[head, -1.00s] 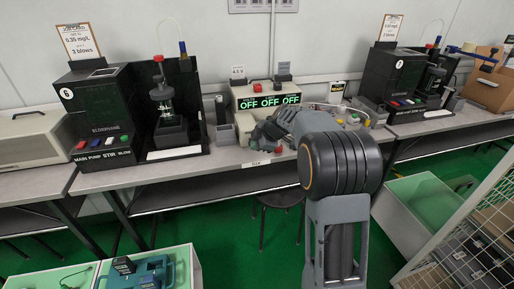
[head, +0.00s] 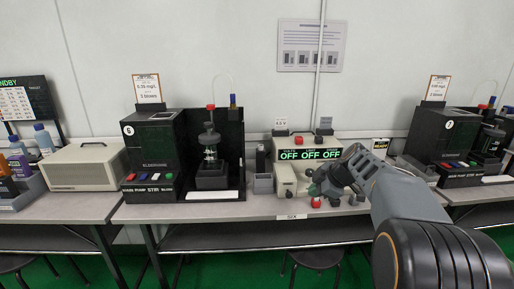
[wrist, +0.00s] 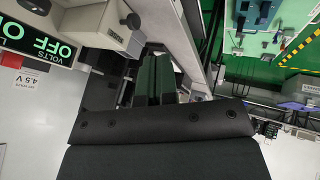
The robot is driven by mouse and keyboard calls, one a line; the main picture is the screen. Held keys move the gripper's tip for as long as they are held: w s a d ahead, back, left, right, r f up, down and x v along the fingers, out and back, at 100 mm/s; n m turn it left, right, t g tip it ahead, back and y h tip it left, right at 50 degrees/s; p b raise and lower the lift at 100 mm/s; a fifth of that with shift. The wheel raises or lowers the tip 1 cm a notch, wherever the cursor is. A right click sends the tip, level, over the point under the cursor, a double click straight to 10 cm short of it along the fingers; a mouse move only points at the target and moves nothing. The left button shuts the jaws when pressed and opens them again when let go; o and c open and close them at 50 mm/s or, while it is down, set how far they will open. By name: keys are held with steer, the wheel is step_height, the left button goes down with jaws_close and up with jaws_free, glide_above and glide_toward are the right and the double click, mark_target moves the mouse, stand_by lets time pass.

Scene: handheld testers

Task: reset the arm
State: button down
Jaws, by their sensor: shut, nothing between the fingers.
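My arm reaches in from the lower right of the head view. My gripper (head: 318,186) is small and dark there, in front of the power supply box (head: 310,153) whose display reads OFF OFF OFF. In the wrist view my gripper (wrist: 153,72) points up the picture with its fingers together and nothing between them. The power supply's display (wrist: 38,42) shows at the upper left of the wrist view. Whether the gripper touches anything on the bench cannot be told from the head view.
A black tester numbered 6 (head: 153,150) stands left of the supply, with a stirring stand (head: 211,165) beside it. A similar tester (head: 442,135) stands at the right. A beige box (head: 85,166) is farther left. A red knob (head: 316,202) sits by the bench's front edge.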

steer(key=s+f+m+g+h+p, duration=0.2)
steer(key=s+m+p, duration=0.2)
steer(key=s+m, duration=0.6)
steer(key=s+a+r+m+h+p, duration=0.1)
steer(key=s+a+r+m+p, duration=0.2)
steer(key=s+r+p, duration=0.4)
steer(key=s+a+r+m+h+p, duration=0.1)
steer(key=s+a+r+p, duration=0.3)
steer(key=r+p, duration=0.5)
steer(key=s+m+p, duration=0.1)
steer(key=s+p, duration=0.1)
steer(key=shift+s+m+h, duration=0.3)
steer(key=shift+s+m, duration=0.1)
